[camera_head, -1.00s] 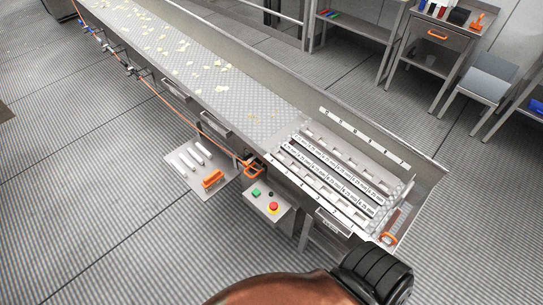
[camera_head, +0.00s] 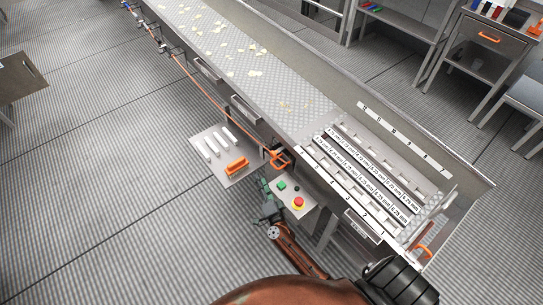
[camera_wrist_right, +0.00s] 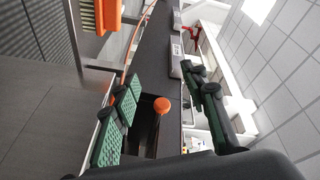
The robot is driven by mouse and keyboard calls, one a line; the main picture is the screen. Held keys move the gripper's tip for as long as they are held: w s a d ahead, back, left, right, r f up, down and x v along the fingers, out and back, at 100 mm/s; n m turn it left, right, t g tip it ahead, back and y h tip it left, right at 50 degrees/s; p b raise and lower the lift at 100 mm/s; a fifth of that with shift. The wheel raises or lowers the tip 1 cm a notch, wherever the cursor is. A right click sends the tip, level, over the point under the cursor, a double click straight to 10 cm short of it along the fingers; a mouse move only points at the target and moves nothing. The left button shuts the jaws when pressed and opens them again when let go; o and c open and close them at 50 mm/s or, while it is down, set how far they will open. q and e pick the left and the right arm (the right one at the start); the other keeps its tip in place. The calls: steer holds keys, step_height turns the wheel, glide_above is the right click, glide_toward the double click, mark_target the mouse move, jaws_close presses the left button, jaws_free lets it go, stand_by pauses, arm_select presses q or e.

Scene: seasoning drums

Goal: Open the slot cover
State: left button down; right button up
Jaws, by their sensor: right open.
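The slotted unit with rows of white numbered strips (camera_head: 372,163) sits at the near end of the conveyor in the head view. I cannot tell which part is the slot cover. An orange handle (camera_head: 279,158) is on the conveyor's side, left of the slots. My right gripper (camera_head: 268,208) is below the control panel, apart from the slots. In the right wrist view its green-padded fingers (camera_wrist_right: 165,105) are spread. An orange round knob (camera_wrist_right: 161,105) shows between them in the picture, with no contact visible. My left gripper is not in view.
A control panel (camera_head: 291,196) with green and red buttons stands close beside my right gripper. A side tray (camera_head: 212,166) holds an orange brush (camera_head: 237,165) and white tools. Another orange handle (camera_head: 424,251) is at the unit's near right corner. Open floor lies left.

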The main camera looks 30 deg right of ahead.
mark_target(272, 156)
steer(key=w+d+m+g+h, duration=0.1)
steer(key=w+d+m+h, duration=0.1)
steer(key=d+m, duration=0.1)
steer(key=w+d+r+m+g+h+b, duration=0.1)
steer(key=w+d+m+g+h, duration=0.1)
steer(key=d+m+h, duration=0.1)
steer(key=w+d+r+m+g+h+b, duration=0.1)
steer(key=w+d+m+h, duration=0.1)
steer(key=w+d+m, duration=0.1)
steer(key=shift+d+r+m+h, duration=0.2)
steer(key=shift+d+m+h, duration=0.1)
steer(key=shift+d+m, duration=0.55)
steer(key=shift+w+d+r+b, duration=0.1)
steer(key=shift+w+d+b, duration=0.3)
steer(key=shift+w, duration=0.1)
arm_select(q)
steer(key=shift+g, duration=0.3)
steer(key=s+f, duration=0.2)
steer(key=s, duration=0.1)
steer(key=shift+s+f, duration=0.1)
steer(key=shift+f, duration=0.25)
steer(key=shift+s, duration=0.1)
arm_select(e)
steer(key=shift+c, duration=0.4)
steer(key=shift+c, duration=0.8)
jaws_close()
